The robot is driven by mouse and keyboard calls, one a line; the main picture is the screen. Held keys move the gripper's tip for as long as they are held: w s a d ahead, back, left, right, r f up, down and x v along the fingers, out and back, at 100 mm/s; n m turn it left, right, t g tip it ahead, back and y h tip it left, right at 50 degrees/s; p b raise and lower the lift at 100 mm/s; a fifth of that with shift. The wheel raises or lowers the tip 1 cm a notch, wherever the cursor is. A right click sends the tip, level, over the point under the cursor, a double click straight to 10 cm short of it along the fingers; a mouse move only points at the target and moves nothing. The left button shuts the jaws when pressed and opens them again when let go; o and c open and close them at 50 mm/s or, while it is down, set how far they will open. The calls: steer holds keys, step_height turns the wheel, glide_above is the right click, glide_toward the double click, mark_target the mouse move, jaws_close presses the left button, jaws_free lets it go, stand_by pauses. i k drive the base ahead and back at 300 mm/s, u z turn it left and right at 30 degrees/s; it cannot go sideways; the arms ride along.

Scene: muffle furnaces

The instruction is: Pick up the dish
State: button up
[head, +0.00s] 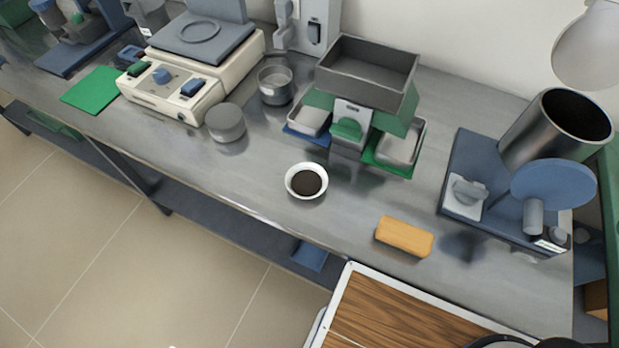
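A small round white dish (293,188) with dark brown or black contents sits upright on the grey metal bench (200,158), close to its front edge. Nothing touches it. My gripper is not in view. A dark rounded shape at the bottom right edge may be part of my own body, but it is cut off.
Behind the dish stands a green and grey device (372,75) with side trays. An orange-tan block (404,236) lies to its right, near a blue-based machine (480,160). A lidded grey pot (226,122) stands left. The bench around the dish is clear.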

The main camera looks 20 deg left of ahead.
mark_target(306, 180)
steer(key=k, duration=1)
steer(key=u, duration=1.8)
steer(key=i, duration=1)
steer(key=z, duration=1.2)
